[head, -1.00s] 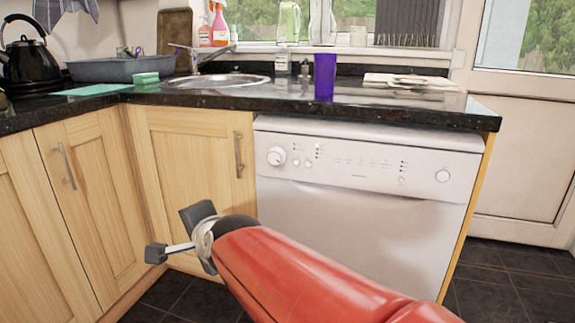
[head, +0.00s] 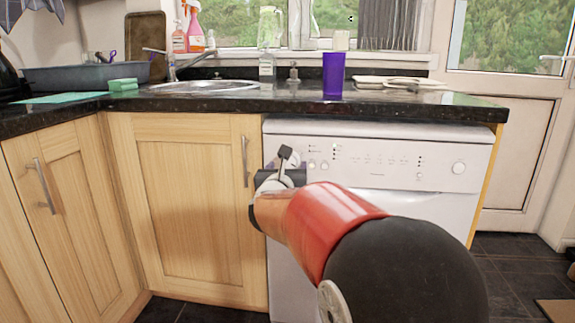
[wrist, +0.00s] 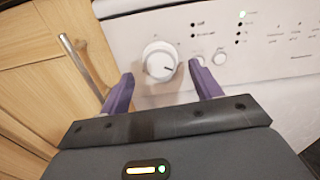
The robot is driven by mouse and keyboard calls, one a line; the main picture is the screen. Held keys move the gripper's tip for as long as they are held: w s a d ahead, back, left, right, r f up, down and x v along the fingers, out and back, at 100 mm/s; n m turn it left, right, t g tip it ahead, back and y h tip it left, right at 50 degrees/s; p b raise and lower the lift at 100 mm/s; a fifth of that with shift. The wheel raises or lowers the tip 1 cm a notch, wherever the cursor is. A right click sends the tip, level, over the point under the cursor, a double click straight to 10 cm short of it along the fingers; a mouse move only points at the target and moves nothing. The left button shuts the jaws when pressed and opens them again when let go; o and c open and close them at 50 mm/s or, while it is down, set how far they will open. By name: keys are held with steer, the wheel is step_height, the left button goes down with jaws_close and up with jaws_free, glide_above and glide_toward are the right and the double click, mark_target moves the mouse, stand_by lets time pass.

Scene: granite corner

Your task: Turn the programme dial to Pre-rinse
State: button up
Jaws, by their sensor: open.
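The programme dial (wrist: 160,61) is a round white knob with a dark pointer mark on the white dishwasher's (head: 378,150) front panel. In the wrist view the mark points right and slightly down. My gripper (wrist: 161,84) is open, with one finger to the lower left of the dial and one to the lower right. The fingers appear apart from the knob, and how near they are in depth is unclear. In the head view my gripper (head: 284,160) is in front of the panel's left end and mostly hides the dial. Pre-rinse cannot be read on the panel.
Round buttons (wrist: 219,58) sit right of the dial, close to the right finger. A cupboard handle (wrist: 84,66) stands out at the left. The granite worktop (head: 420,105) overhangs the panel and bears a purple cup (head: 333,76).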

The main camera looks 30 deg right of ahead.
mark_target(290, 161)
steer(key=shift+x, duration=1.35)
steer(key=c, duration=1)
